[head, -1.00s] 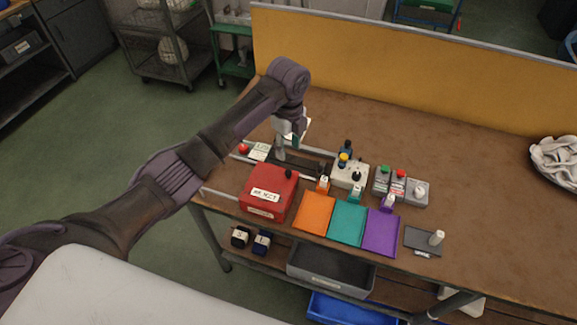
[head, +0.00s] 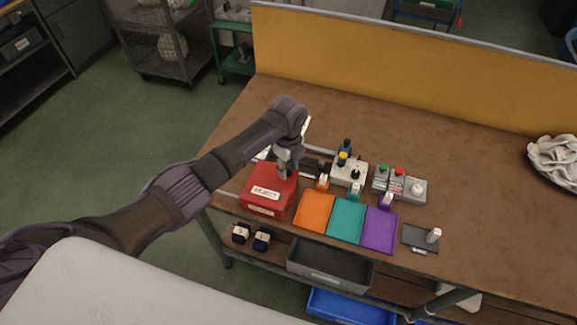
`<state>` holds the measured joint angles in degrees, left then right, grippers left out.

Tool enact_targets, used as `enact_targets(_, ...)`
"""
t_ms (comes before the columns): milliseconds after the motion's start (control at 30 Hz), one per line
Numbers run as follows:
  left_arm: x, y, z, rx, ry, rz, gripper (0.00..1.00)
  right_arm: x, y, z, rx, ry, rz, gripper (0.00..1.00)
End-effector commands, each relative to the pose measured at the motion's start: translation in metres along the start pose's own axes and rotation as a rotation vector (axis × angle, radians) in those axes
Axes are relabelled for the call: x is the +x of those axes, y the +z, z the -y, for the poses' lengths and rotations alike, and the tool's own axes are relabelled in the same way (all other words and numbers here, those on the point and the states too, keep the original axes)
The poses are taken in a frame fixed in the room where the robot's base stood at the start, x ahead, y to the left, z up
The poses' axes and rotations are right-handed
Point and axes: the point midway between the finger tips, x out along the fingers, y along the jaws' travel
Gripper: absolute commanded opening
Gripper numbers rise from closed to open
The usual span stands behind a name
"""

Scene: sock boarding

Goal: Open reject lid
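The red reject box (head: 269,194) stands at the front left of the table, with a white label on its lid and another on its front. The lid looks closed. My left gripper (head: 286,172) points down at the back right part of the lid, where the dark knob is now hidden. Its fingers are small and partly covered, so I cannot tell whether they are open or shut, or touching the knob. My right gripper is not in view.
Orange (head: 314,212), teal (head: 347,221) and purple (head: 380,229) trays lie right of the box. A control box (head: 350,172) and button boxes (head: 398,182) stand behind them. A yellow partition (head: 400,68) closes the back. The table's right middle (head: 480,190) is clear.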

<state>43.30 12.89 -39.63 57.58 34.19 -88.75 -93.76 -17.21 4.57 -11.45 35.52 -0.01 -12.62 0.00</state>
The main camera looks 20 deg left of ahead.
Motion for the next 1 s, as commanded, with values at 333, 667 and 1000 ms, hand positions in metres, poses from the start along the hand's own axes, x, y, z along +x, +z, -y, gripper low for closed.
enact_targets(333,0.0,0.0,0.0,0.0,0.0,0.0,0.0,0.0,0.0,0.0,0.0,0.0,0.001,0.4)
enact_targets(667,-0.001,0.026,-0.012,-0.005,0.003,0.001,0.0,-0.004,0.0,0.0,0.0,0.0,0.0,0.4)
enact_targets(1000,0.001,0.103,-0.049,-0.005,0.0,0.0,0.0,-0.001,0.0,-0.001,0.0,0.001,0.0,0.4)
